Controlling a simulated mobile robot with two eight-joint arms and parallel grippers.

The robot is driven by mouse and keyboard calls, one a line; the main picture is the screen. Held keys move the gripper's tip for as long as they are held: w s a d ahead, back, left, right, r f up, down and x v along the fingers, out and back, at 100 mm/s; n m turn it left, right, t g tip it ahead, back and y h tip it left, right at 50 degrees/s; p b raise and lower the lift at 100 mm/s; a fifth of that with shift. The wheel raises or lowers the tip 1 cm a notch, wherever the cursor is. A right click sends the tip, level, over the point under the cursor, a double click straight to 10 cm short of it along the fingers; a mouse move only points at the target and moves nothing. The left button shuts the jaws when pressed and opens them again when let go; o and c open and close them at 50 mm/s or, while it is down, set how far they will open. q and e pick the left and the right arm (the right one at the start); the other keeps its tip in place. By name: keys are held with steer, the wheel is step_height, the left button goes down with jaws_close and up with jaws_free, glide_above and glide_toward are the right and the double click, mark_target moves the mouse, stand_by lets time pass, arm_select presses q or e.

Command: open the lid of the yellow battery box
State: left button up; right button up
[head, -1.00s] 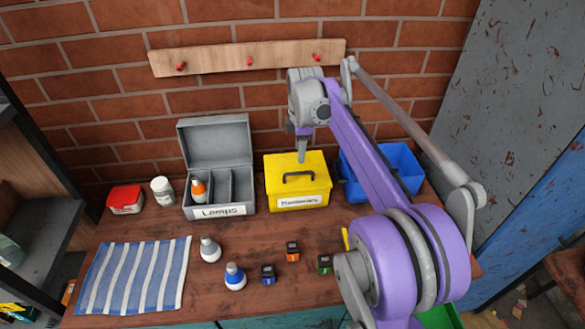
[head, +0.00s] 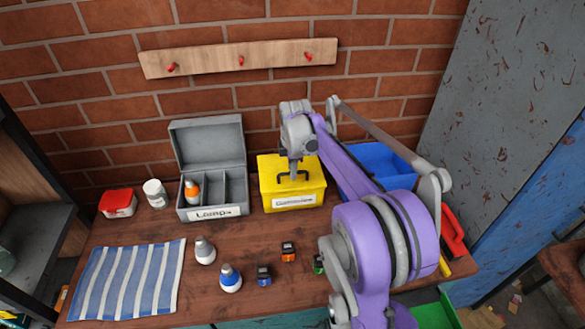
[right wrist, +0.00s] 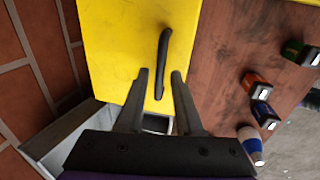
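The yellow battery box (head: 291,203) stands at the back of the wooden bench with its lid shut. A white label (head: 295,200) is on its front, its writing too small to read. My right gripper (head: 293,174) is over the lid, at the black handle. In the right wrist view my right gripper (right wrist: 161,74) is open, with its two fingers apart. The black handle (right wrist: 162,60) on the yellow lid (right wrist: 120,40) shows between and beyond the fingertips; I cannot tell whether they touch it. My left gripper is not in view.
An open grey lamp box (head: 212,212) stands close left of the yellow box, a blue bin (head: 375,160) close right. Lamps (head: 231,278) and small batteries (head: 289,251) lie in front. A striped cloth (head: 128,280) covers the left; a brick wall (head: 100,100) is behind.

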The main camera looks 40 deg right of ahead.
jaws_close()
stand_by(1.2)
